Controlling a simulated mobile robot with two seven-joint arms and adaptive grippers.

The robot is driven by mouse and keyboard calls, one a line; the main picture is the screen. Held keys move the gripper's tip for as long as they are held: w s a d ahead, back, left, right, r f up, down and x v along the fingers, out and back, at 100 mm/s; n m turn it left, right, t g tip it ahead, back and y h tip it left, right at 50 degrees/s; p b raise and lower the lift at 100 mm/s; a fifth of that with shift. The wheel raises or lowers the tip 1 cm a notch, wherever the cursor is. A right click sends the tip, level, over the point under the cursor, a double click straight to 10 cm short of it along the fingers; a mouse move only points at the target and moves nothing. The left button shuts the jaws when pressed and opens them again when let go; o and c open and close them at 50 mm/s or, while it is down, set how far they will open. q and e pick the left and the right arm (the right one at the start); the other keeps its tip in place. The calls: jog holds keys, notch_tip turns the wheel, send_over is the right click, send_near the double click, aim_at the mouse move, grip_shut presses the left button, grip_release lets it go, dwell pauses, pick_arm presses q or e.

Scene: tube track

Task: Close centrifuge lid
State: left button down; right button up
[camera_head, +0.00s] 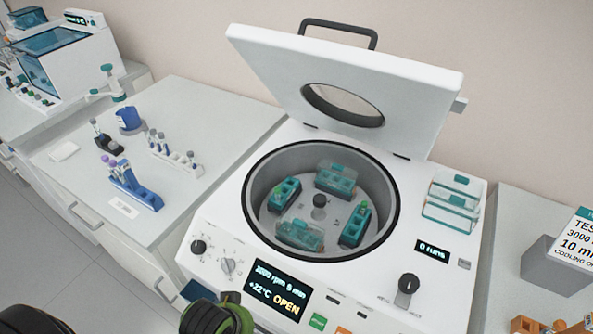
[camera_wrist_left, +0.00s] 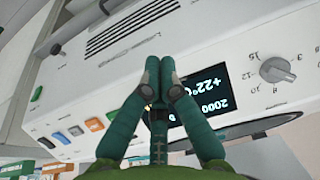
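The white centrifuge (camera_head: 220,245) stands in the middle of the head view. Its lid (camera_head: 285,65) is raised and leans back, with a dark handle (camera_head: 340,25) along its top edge and a round window (camera_head: 343,103). The open bowl (camera_head: 262,180) holds several teal buckets around a hub. The front display (camera_head: 275,290) reads OPEN. My left gripper (camera_wrist_left: 160,65) is shut and empty in front of the centrifuge's front face, partly covering the display in the left wrist view (camera_wrist_left: 215,85). Part of my left arm (camera_head: 215,318) shows low in the head view, well below the lid. My right gripper is not in view.
A tube rack (camera_head: 175,155), a blue rack (camera_head: 133,187) and a blue container (camera_head: 130,118) stand on the left bench. Teal bucket holders (camera_head: 452,203) sit right of the bowl. A sign (camera_head: 575,240) stands at far right. A wall is behind the lid.

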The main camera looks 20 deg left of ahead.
pick_arm(q)
notch_tip(320, 180, up, 6)
jog(key=w+t, duration=0.1)
jog(key=w, duration=0.2)
jog(key=t+h, duration=0.3)
jog(key=t, duration=0.7)
send_near(304, 24)
jog(key=p+x, duration=0.5)
jog(key=x, duration=0.1)
jog(key=shift+r, duration=0.15)
jog(key=shift+w+d+f, duration=0.1)
jog(key=shift+w+f, duration=0.1)
jog(key=shift+w, duration=0.05)
